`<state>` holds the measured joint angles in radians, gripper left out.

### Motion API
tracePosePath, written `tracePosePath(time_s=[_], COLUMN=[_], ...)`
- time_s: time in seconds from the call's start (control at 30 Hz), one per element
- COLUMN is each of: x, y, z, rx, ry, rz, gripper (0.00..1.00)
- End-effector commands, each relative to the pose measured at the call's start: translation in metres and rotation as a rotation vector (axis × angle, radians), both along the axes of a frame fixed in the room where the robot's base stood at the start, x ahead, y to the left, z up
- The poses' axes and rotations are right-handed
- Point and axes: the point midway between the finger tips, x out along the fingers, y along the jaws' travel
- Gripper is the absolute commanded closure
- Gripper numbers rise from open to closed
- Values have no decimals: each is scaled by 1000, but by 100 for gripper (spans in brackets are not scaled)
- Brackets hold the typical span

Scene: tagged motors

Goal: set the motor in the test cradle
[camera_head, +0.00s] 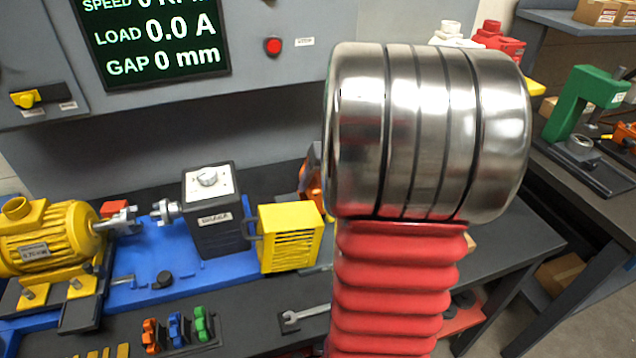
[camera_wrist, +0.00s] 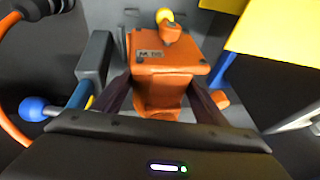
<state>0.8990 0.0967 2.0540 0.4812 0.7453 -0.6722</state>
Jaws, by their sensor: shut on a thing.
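In the wrist view, an orange block-shaped motor (camera_wrist: 160,65) has a pale tag on top; its text starts with M and the rest is unclear. A yellow-tipped part sticks up at its far end. My gripper (camera_wrist: 162,92) has its dark fingers on both sides of the motor, shut on it. A grey block (camera_wrist: 95,65) stands left of the motor, close to the left finger. I cannot tell whether it belongs to the test cradle, or whether the motor touches anything below. In the head view my arm hides the gripper; only an orange bit (camera_head: 312,175) shows beside it.
A blue ball-ended lever (camera_wrist: 35,107) is at the wrist view's left. In the head view, a yellow motor (camera_head: 45,240), a black knob box (camera_head: 212,225) and a yellow vented box (camera_head: 290,238) stand along a blue bed (camera_head: 150,292). A wrench (camera_head: 303,316) lies in front.

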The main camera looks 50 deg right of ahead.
Motion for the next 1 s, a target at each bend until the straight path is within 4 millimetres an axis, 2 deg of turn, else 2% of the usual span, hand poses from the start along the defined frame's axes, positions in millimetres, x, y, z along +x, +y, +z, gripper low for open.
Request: tracePosePath(time_s=[0.4, 0.87, 0.9, 1.0], x=[0, 1, -1, -1], y=[-1, -1, 0, 0], z=[-38, -42, -44, -44], rx=[-3, -4, 1, 1], ry=[-2, -3, 2, 2], rz=[-2, -2, -1, -1], gripper=[96, 96, 32, 26])
